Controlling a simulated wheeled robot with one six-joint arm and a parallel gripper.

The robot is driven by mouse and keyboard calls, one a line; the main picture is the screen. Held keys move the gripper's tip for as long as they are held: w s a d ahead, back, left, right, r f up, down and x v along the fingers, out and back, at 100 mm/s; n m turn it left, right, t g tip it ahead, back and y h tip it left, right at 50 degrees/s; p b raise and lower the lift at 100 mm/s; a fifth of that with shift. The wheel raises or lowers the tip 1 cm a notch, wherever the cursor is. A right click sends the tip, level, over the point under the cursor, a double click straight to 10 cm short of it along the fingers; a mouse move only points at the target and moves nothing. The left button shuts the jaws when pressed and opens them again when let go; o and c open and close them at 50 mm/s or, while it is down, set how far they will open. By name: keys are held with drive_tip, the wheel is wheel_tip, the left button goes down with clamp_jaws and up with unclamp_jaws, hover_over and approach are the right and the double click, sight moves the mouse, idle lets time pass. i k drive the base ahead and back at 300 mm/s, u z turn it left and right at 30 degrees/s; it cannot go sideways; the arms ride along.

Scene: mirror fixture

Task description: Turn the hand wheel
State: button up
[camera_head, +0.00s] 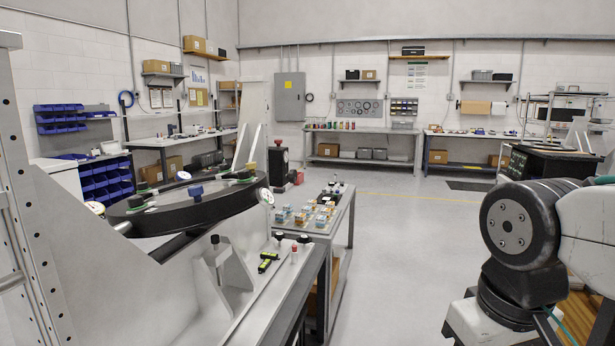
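A mirror fixture fills the left side: a large dark ring (185,210) with clamps on its rim sits on a light grey metal frame (70,260). I cannot tell for certain which part is the hand wheel. A blue knob (195,191) stands on the ring, and a round pale dial (265,197) is at its right end. Small black knobs (279,236) stand on the grey bench below it. My arm's dark joint shows at the right, well apart from the fixture. My gripper is out of view.
A grey cart (345,212) with several small blocks stands just right of the fixture. A black and yellow tool (267,262) lies on the fixture bench. The floor (400,230) between cart and my arm is clear. Workbenches (375,131) line the back wall.

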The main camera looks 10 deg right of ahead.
sight(291, 176)
drive_tip(key=z, duration=0.6)
drive_tip(key=i, duration=0.95)
drive_tip(key=u, duration=0.9)
